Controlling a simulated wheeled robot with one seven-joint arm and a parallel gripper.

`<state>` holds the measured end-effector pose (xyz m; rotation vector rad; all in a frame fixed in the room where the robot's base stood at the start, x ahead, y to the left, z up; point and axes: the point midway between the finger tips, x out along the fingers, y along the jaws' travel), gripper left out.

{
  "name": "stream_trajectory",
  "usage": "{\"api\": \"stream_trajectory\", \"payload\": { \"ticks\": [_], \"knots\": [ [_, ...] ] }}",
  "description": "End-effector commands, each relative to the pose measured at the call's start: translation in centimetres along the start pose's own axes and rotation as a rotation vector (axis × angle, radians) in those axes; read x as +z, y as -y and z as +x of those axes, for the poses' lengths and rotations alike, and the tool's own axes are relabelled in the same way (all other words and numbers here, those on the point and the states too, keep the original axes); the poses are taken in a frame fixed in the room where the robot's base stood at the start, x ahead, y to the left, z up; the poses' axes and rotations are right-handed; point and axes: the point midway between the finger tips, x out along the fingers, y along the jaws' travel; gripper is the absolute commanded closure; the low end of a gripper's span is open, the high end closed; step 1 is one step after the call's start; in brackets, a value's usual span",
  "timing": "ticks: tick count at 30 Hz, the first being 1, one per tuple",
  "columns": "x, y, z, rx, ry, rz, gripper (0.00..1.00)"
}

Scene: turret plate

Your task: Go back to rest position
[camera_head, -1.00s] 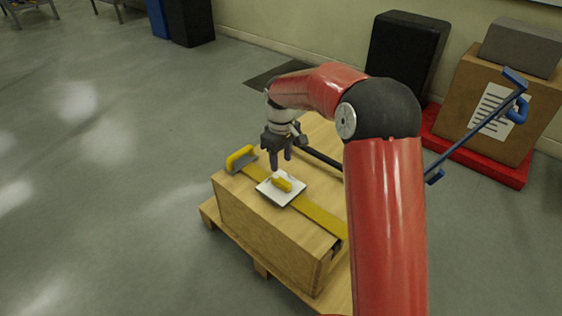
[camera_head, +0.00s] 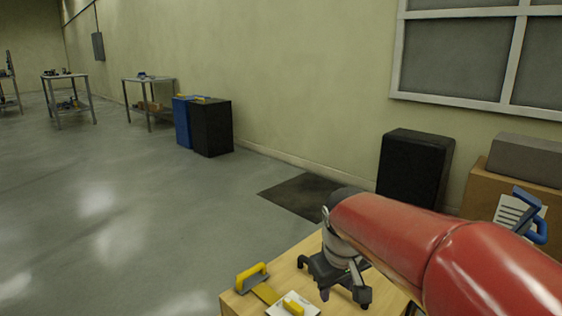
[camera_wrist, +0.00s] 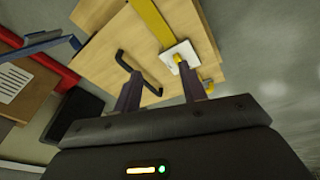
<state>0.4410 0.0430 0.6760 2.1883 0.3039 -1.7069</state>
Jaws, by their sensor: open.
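My gripper (camera_head: 338,292) is open and empty in the head view, raised above the right part of the wooden crate (camera_head: 312,250). A white plate with a yellow handle (camera_head: 293,306) lies on the crate top, cut off by the lower edge of the head view. The white plate also shows in the wrist view (camera_wrist: 180,56), on a yellow strip (camera_wrist: 152,22).
A black case (camera_head: 414,168), a cardboard box (camera_head: 480,190) with a grey block (camera_head: 527,158) and a blue-handled cart part (camera_head: 530,215) stand at the right by the wall. Blue and black bins (camera_head: 211,127) stand further back.

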Motion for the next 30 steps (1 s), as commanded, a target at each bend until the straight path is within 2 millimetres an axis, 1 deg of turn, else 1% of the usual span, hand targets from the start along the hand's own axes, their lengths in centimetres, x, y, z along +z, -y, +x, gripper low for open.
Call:
{"api": "stream_trajectory", "payload": {
  "ticks": [1,5,6,9,12,15,18,20,30],
  "knots": [
    [1.9,0.0,-1.3,0.011,-0.027,0.042,0.58],
    [6.4,0.3,-3.1,0.025,-0.087,0.152,0.58],
    [7.8,0.5,-3.5,0.026,-0.106,0.186,0.58],
    [10.9,0.9,-4.1,0.026,-0.153,0.266,0.58],
    [13.5,1.5,-4.2,0.019,-0.193,0.331,0.58],
    [15.2,1.9,-4.1,0.013,-0.222,0.379,0.58],
    [16.1,2.1,-3.9,0.008,-0.238,0.404,0.58],
    [16.4,2.2,-3.9,0.006,-0.242,0.412,0.58],
    [16.5,2.3,-3.8,0.005,-0.242,0.414,0.58]
  ]
}}
